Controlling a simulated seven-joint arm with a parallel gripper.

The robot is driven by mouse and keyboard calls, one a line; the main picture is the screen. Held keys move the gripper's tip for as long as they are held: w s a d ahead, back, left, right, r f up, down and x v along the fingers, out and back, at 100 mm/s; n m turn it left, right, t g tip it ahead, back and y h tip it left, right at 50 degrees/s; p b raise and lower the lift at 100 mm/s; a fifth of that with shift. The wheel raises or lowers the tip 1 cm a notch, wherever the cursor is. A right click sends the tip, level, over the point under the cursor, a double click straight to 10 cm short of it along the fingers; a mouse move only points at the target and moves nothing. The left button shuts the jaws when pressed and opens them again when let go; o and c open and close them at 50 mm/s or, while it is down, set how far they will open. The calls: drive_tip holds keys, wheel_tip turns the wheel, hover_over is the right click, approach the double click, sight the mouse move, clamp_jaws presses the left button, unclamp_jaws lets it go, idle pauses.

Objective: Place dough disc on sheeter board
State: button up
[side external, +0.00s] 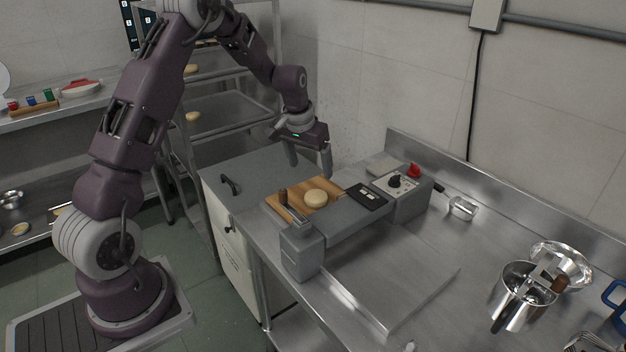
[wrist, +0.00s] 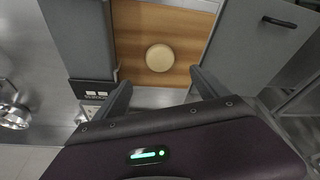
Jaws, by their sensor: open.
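The dough disc (side external: 316,198) is pale and round and lies flat on the wooden sheeter board (side external: 326,184). In the wrist view the disc (wrist: 159,57) rests on the board (wrist: 190,25), beyond my fingertips and between their lines. My gripper (side external: 312,175) is open and empty, above the back part of the board and apart from the disc. Its two fingers also show in the wrist view (wrist: 158,78), spread wide with nothing between them.
The grey sheeter body (side external: 345,222) stands beside the board, with a control box (side external: 400,190) carrying a black knob and a red button. Metal bowls (side external: 520,292) with utensils stand at the right. A rack (side external: 230,115) holds other discs. The front steel table (side external: 390,285) is mostly clear.

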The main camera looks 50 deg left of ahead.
drive_tip(key=s+d+r+m+t, duration=0.1)
drive_tip(key=s+d+r, duration=0.4)
drive_tip(key=d+r, duration=0.15)
drive_tip(key=s+d+r+m, duration=0.1)
drive_tip(key=s+d+r, duration=0.4)
drive_tip(key=r, duration=0.3)
drive_tip(key=s+d+r, duration=0.1)
drive_tip(key=s+d, duration=0.2)
drive_tip(key=s, duration=0.4)
drive_tip(key=s+d+r+m+t, duration=0.1)
drive_tip(key=s+d, duration=0.2)
drive_tip(key=s, duration=0.4)
drive_tip(key=s+d+r+m+h, duration=0.1)
drive_tip(key=s+d, duration=0.2)
drive_tip(key=s, duration=0.4)
drive_tip(key=shift+s+t, duration=0.15)
drive_tip(key=shift+t, duration=0.15)
